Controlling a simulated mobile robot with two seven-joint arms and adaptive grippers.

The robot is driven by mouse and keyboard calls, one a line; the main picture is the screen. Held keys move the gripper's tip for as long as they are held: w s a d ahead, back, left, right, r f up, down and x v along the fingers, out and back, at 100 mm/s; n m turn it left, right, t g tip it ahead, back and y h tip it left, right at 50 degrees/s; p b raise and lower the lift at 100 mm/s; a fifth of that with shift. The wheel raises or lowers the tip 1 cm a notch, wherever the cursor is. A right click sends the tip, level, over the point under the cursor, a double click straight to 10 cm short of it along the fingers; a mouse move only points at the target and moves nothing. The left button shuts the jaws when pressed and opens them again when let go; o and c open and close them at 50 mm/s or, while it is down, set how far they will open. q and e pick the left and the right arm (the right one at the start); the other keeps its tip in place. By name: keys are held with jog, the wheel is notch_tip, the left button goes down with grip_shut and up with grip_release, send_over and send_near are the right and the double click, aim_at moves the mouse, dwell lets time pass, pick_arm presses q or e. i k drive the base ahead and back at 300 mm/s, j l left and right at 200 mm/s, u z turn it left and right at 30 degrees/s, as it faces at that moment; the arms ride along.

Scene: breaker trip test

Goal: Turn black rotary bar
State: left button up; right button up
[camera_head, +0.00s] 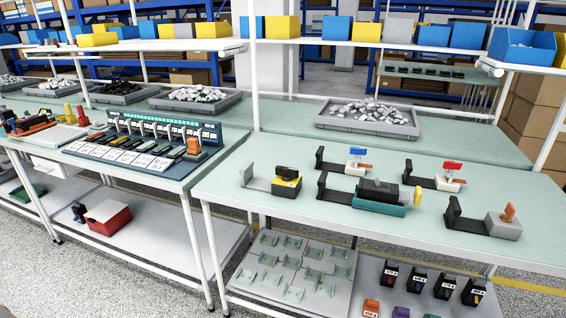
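On the right table, a grey fixture at the left carries a yellow block (290,187) with a short black bar (287,173) on top. This looks like the black rotary bar, but the exact angle of the bar is too small to tell. The bar lies apart from the other fixtures. Neither of my grippers is in view, and nothing touches the black bar.
Fixtures with a blue lever (357,152), a red lever (452,166) and an orange knob (509,212) stand nearby. A grey tray of metal parts (368,117) is behind. The left table holds a breaker panel (150,142). The right table's front left is clear.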

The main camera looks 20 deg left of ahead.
aim_at(288, 175)
jog(key=i+j, duration=0.45)
jog(key=j, duration=0.15)
jog(key=i+j, duration=0.85)
jog(key=j, duration=0.3)
